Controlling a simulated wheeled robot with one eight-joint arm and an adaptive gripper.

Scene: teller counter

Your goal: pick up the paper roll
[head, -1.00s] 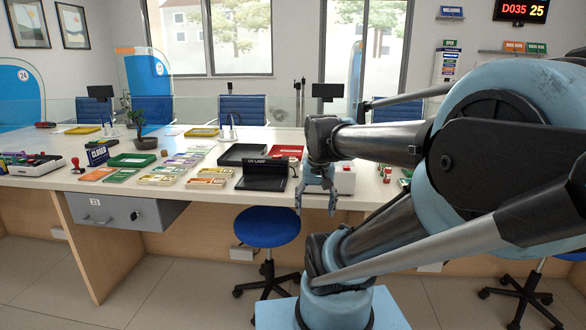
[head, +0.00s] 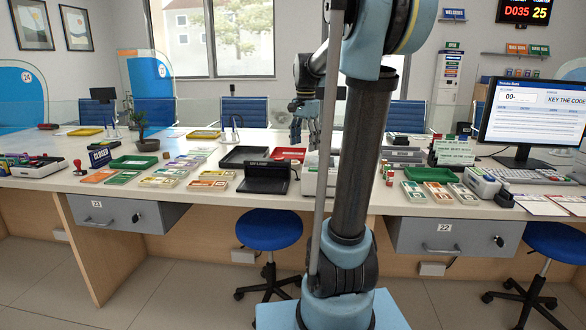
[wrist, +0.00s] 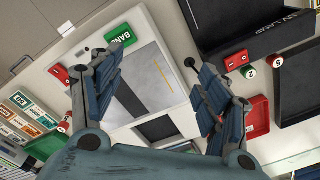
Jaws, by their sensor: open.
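I cannot make out a paper roll for certain in either view. My gripper (head: 303,122) is above the counter in the head view, near a white machine (head: 312,182). In the wrist view my gripper (wrist: 157,52) is open, its two blue-grey fingers apart with nothing seen between them but the white machine (wrist: 172,98) below. The machine has a grey top with a dark band and a dark opening near its edge. My arm hides part of the counter in the head view.
The black UV lamp (head: 265,178) stands left of the machine, with a red tray (head: 290,153) behind. Small red blocks (wrist: 236,60) lie near the machine. Card stacks (head: 440,192) and a monitor (head: 530,112) are to the right. Blue stools (head: 268,230) stand in front of the counter.

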